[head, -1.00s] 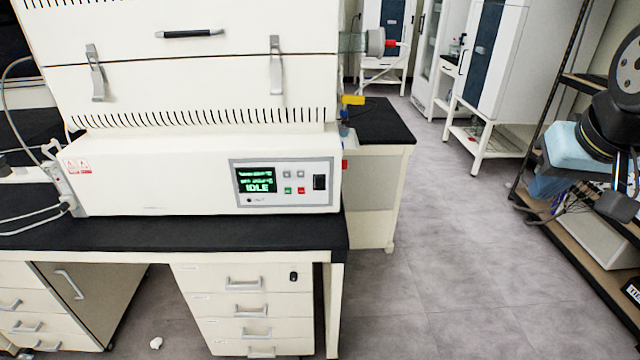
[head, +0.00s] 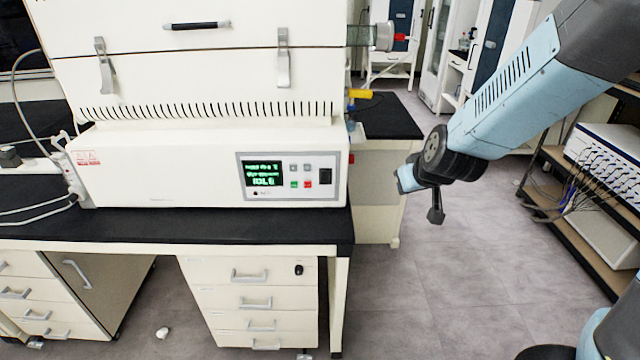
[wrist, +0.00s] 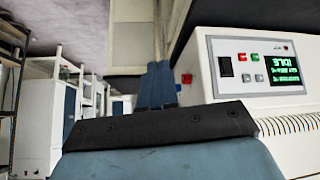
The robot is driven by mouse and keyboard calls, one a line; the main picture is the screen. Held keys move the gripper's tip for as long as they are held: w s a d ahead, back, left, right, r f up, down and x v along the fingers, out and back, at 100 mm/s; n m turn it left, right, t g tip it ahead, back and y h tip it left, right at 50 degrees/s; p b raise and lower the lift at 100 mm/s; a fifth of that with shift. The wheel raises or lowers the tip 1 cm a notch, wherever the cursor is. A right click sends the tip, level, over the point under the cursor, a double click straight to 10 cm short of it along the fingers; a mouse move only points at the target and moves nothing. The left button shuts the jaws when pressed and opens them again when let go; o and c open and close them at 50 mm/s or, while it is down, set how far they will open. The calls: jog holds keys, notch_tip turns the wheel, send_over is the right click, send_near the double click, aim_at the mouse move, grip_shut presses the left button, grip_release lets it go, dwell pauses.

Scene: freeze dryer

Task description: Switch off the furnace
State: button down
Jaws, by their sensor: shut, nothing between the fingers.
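The furnace (head: 220,155) is a large white unit on the black-topped bench. Beside the screen are two grey buttons, a green button (head: 294,184) and a red button (head: 308,184). A black rocker switch (head: 325,176) sits at the panel's right end. The wrist view shows the panel upside down at right, with the switch (wrist: 225,66) nearest my gripper. My gripper (wrist: 158,66) is shut and empty, apart from the panel. In the head view, my arm's end is right of the furnace.
The black bench top (head: 180,232) juts out below the panel. A yellow-handled item (head: 360,93) and a glass tube with a metal end (head: 383,38) are at the furnace's right side. A shelf rack (head: 560,190) stands at far right. Open floor lies between.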

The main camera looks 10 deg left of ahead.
aim_at(325, 175)
jog(key=a+f+n+t+h, duration=0.2)
jog(key=a+f+n+t, duration=0.35)
jog(key=a+f, duration=0.55)
jog(key=s+a+r+n+t+y, duration=0.2)
jog(key=s+a+n+t, duration=0.4)
jog(key=n, duration=0.3)
jog(key=shift+s+r+n+y, duration=0.25)
jog(key=shift+s+n+y, duration=0.1)
jog(key=shift+s+y, duration=0.3)
jog(key=shift+w, duration=0.2)
jog(key=x, duration=1.3)
jog(key=shift+w+r, duration=0.2)
jog(key=shift+w+a, duration=0.1)
jog(key=shift+w, duration=0.05)
